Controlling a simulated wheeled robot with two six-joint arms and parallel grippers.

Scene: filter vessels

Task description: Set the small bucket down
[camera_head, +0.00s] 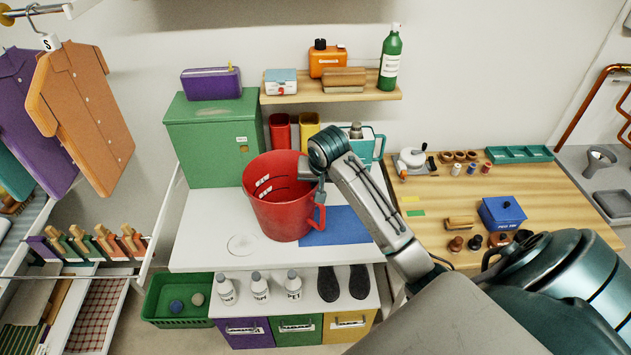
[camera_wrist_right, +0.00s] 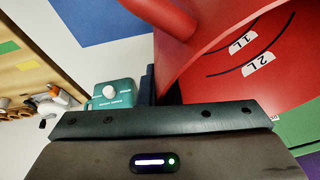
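The small bucket is red, with a side handle and litre marks inside. It (camera_head: 278,215) is upright at the middle of the white counter (camera_head: 205,225), its base by the left edge of a blue mat (camera_head: 342,228). I cannot tell whether its base touches the counter. My right gripper (camera_head: 314,174) is at its right rim, above the handle. In the right wrist view the red bucket wall (camera_wrist_right: 220,60) lies against the dark finger, so the gripper (camera_wrist_right: 152,88) looks shut on the rim; its other finger is hidden. My left gripper is not in view.
A pale round outline (camera_head: 242,244) marks the counter left of the bucket. A green box (camera_head: 213,140) stands behind it, with red and yellow containers and a teal jug (camera_head: 374,146). A wooden table (camera_head: 425,190) with small items is at right. The counter's front left is clear.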

